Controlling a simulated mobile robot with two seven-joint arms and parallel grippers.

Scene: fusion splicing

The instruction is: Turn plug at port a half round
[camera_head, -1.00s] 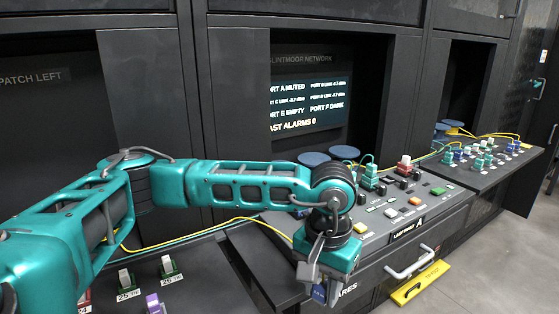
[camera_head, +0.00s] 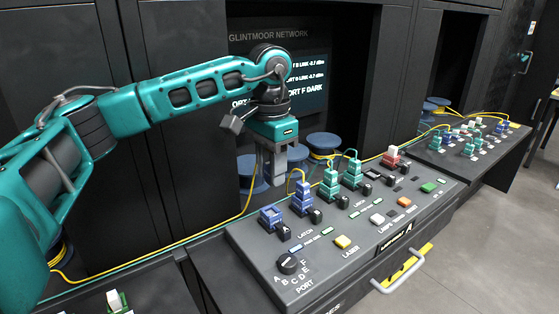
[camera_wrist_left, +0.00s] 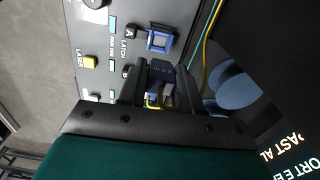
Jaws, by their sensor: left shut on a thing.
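My left gripper (camera_head: 272,182) points down above the back left of the sloped console (camera_head: 240,240). In the left wrist view its fingers (camera_wrist_left: 160,92) are shut around a dark blue piece (camera_wrist_left: 161,70), apparently a plug, beside a yellow cable; the head view hides this piece. Port A (camera_head: 272,217) is a blue square socket at the console's left end; it looks open and empty in the left wrist view (camera_wrist_left: 160,40), beside label A. A blue plug (camera_head: 304,197) with a yellow cable stands upright in the adjacent port. My right gripper is not in view.
Green plugs (camera_head: 331,183) and a red plug (camera_head: 391,158) stand further right. Black latches, a round port knob (camera_head: 288,264) and a yellow laser button (camera_head: 346,242) lie in front. Blue spools (camera_head: 322,146) and loose yellow cable (camera_head: 215,228) are behind and left.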

